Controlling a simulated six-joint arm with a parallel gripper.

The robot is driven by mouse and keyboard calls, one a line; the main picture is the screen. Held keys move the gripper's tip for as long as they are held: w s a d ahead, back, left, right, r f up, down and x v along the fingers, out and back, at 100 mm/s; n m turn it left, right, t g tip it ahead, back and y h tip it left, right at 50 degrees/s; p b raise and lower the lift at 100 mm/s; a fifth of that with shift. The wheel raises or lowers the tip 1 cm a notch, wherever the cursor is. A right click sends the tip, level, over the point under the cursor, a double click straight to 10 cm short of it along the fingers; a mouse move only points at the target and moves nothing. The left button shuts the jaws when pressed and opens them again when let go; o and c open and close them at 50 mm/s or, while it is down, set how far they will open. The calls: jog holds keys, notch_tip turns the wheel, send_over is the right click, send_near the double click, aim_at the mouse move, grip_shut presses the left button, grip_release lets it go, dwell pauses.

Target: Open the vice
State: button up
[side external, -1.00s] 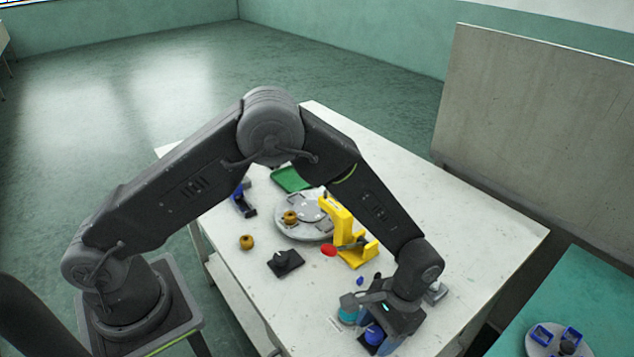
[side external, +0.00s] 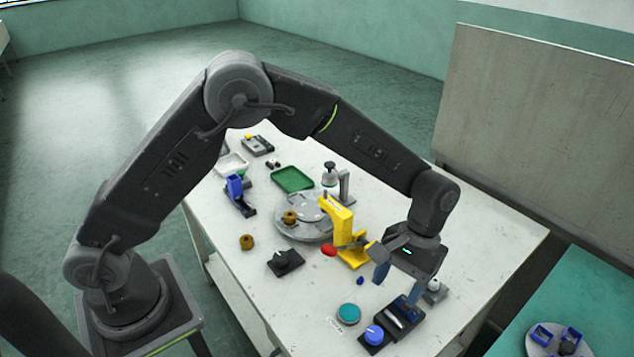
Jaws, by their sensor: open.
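A dark block with blue parts (side external: 404,314) sits at the table's front right and looks like the vice. It is too small to tell how far apart its jaws are. Beside it, at its lower left, is a blue knob (side external: 374,333) on a black base. My gripper (side external: 398,292) points down, open, with blue fingers spread, and looks raised above the dark block. Nothing shows between its fingers. The right finger overlaps the block in the picture, so I cannot tell the exact gap.
A teal round button (side external: 348,314) lies left of the block. A yellow press (side external: 341,225) with a red-tipped lever (side external: 329,250) stands behind, near a grey turntable (side external: 294,232). A small metal-topped part (side external: 434,291) is right of my gripper. The table's front left is clear.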

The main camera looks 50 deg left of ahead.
jog(key=s+a+r+t, duration=0.2)
jog(key=s+a+r, duration=0.1)
jog(key=a+r, duration=0.3)
jog(key=s+a+r+t, duration=0.3)
jog(key=a+r, duration=0.4)
jog(key=r, duration=0.4)
jog(key=shift+s+t+h, duration=0.3)
jog(key=shift+s+h, duration=0.1)
jog(key=shift+s, duration=0.4)
jog(key=m+g+y, duration=0.1)
jog(key=m+y, duration=0.1)
send_near(375, 333)
jog(key=f, duration=0.9)
jog(key=shift+w+a+f, duration=0.1)
jog(key=shift+a+f, duration=0.1)
jog(key=shift+f, duration=0.2)
